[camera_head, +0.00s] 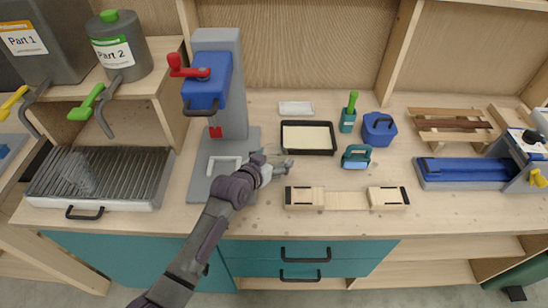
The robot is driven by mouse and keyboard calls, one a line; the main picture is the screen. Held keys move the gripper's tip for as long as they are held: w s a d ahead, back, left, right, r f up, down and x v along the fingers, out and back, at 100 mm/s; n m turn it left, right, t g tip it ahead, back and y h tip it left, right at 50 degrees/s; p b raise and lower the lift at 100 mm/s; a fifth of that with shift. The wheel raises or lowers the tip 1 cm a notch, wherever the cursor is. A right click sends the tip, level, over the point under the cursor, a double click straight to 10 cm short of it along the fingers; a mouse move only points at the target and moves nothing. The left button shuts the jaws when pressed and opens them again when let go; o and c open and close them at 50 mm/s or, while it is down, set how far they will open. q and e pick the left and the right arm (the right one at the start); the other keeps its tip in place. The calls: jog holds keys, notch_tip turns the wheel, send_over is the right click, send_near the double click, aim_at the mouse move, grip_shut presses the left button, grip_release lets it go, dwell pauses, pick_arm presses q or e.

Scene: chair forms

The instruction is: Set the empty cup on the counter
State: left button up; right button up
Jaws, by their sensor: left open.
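My left gripper (284,164) is over the wooden counter (255,215), just right of the blue and grey press. Its fingers are apart. A faint, see-through shape shows around the fingers; I cannot tell whether it is a cup or part of the gripper. A translucent, cup-like shape (79,179) shows on the ribbed grey grate (120,176) at the left, below the dispensers. It is too faint to tell if it is the empty cup. My right gripper is not in view.
The press (207,80) with a red lever stands left of the gripper. The Part 2 dispenser (121,50) is on the left shelf. The counter's front strip is clear.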

pick_arm(q)
jog(key=shift+r, duration=0.1)
jog(key=shift+s+r, duration=0.1)
jog(key=shift+r, duration=0.05)
jog(key=b+v, duration=0.1)
jog(key=v, duration=1.1)
